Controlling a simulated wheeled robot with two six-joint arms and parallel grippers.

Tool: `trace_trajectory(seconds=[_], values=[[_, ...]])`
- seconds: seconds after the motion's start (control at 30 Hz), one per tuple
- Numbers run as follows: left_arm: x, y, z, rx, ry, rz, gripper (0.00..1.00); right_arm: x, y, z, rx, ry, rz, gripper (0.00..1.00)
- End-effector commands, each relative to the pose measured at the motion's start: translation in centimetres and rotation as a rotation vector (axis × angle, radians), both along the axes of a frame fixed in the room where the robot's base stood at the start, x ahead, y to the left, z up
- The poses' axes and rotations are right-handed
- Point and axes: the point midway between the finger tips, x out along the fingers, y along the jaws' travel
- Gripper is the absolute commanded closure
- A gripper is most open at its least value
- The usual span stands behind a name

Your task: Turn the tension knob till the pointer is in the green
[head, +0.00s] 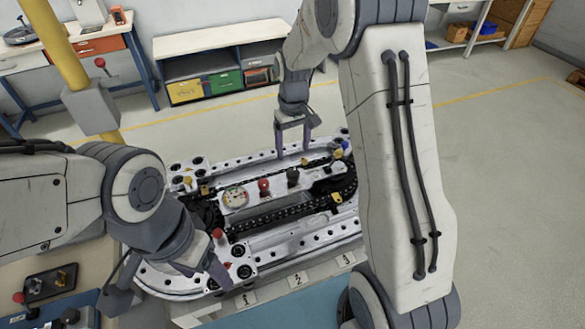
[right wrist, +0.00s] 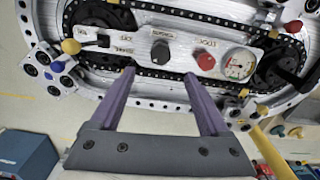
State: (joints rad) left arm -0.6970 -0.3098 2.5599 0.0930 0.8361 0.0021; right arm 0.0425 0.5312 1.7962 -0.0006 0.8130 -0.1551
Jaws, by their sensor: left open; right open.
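The black knob (head: 293,177) stands on the grey panel in the middle of the ring track. In the right wrist view the knob (right wrist: 160,52) shows just beyond my fingertips, roughly between them. The round white gauge (head: 235,196) sits at the panel's other end and also shows in the right wrist view (right wrist: 238,64). Its pointer is too small to read surely. My right gripper (head: 293,152) is open and empty, pointing down behind the panel, apart from the knob. My left gripper (head: 170,288) is open low at the track's near left end, partly hidden by its arm.
A black chain (head: 270,214) runs around the panel inside the track's rail (head: 290,243). A yellow post (head: 62,45) stands at the left. A shelf with bins (head: 222,38) is behind; open floor lies right.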

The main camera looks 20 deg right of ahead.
Motion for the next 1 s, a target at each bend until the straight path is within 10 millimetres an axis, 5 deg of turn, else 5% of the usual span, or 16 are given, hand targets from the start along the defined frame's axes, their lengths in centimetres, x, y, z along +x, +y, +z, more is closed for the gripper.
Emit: trace_trajectory(seconds=[0.53,0.97,1.0], values=[[0.0,0.0,2.4,0.0,0.0,0.001,0.28,-0.2,0.0,-8.8,0.0,0.006,0.0,0.2],[0.0,0.0,2.5,0.0,0.0,0.0,0.28,-0.1,0.0,-10.0,0.0,0.0,0.0,0.2],[0.0,0.0,2.5,0.0,0.0,0.0,0.28,-0.1,0.0,-10.0,0.001,0.001,0.0,0.32]])
